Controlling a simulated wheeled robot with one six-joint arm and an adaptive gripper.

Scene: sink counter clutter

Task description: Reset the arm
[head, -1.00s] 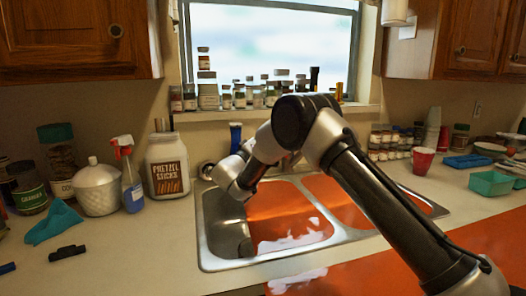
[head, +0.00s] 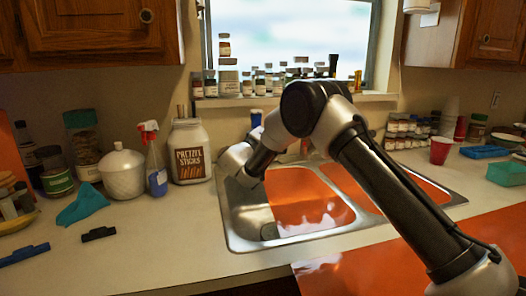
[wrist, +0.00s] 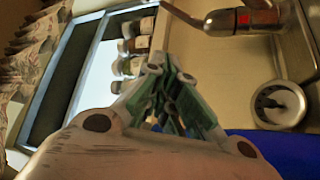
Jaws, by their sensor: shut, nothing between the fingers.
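My gripper (wrist: 172,105) shows in the wrist view with its green-grey fingers close together, shut and empty. In the head view my arm reaches over the sink (head: 233,220), bent at a high elbow, and its wrist is near the sink's back left corner. The fingers are hidden in the head view. The wrist view also shows a metal faucet (wrist: 225,20) with a red mark beyond the fingers and a round drain-like part (wrist: 279,104) at the right.
A pretzel sticks jar (head: 188,155), a spray bottle (head: 155,165) and a white lidded pot (head: 123,172) stand left of the sink. Small bottles line the windowsill (head: 230,101). A red cup (head: 440,150) stands to the right.

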